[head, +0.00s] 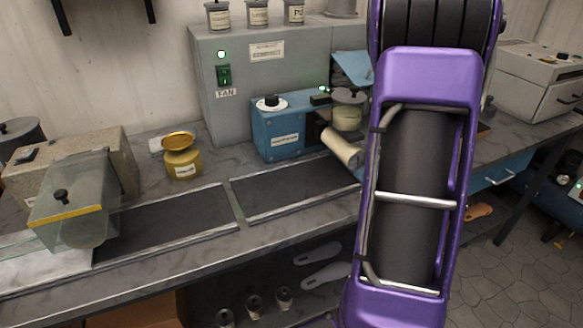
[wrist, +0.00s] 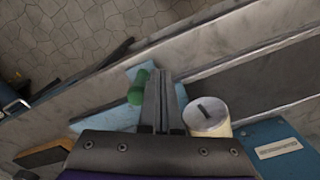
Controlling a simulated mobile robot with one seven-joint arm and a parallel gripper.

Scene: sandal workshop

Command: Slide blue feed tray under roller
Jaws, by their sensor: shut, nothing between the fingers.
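In the wrist view, my gripper (wrist: 163,78) is shut and empty, with its fingers over the light blue feed tray (wrist: 105,118). A green handle (wrist: 138,87) on the tray is just left of the fingers; I cannot tell whether they touch. The cream roller (wrist: 207,118) is just right of the fingers. In the head view, the roller (head: 342,147) sticks out from the front of the blue machine (head: 282,132). My purple arm hides the gripper and nearly all of the tray there.
Dark inset strips (head: 165,222) run along the grey bench. A yellow pot (head: 182,160) stands left of the blue machine, and a clear guard (head: 72,205) farther left. The floor (wrist: 70,35) shows past the bench edge.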

